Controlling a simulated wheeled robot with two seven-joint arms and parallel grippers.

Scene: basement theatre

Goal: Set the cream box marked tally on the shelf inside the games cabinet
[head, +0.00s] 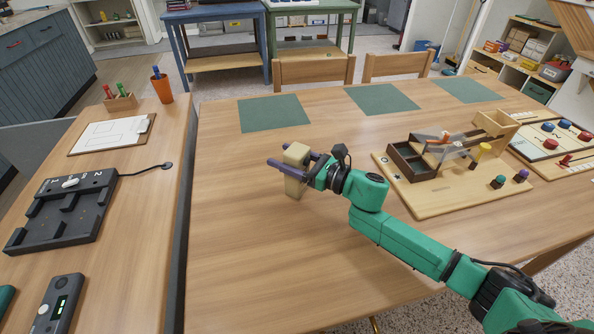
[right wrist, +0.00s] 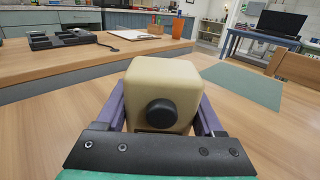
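A cream box (head: 296,186) is between the purple fingers of my right gripper (head: 293,168), over the left part of the wooden table. In the right wrist view the cream box (right wrist: 165,75) fills the space between the fingers, which lie against its sides; a dark round shape shows in front of it. No tally mark is readable. I cannot tell whether its underside touches the table. My left gripper is not in view. An open wooden shelf unit (head: 553,72) with boxes and drawers stands at the back right; I cannot tell whether it is the games cabinet.
A wooden board (head: 428,198) with dark trays and pegs stands right of my gripper, with a game board (head: 552,138) beyond it. Green mats (head: 272,112) lie along the far edge, with chairs (head: 313,72) behind. A side counter (head: 165,215) holds a black tray (head: 65,208). The table's near left is clear.

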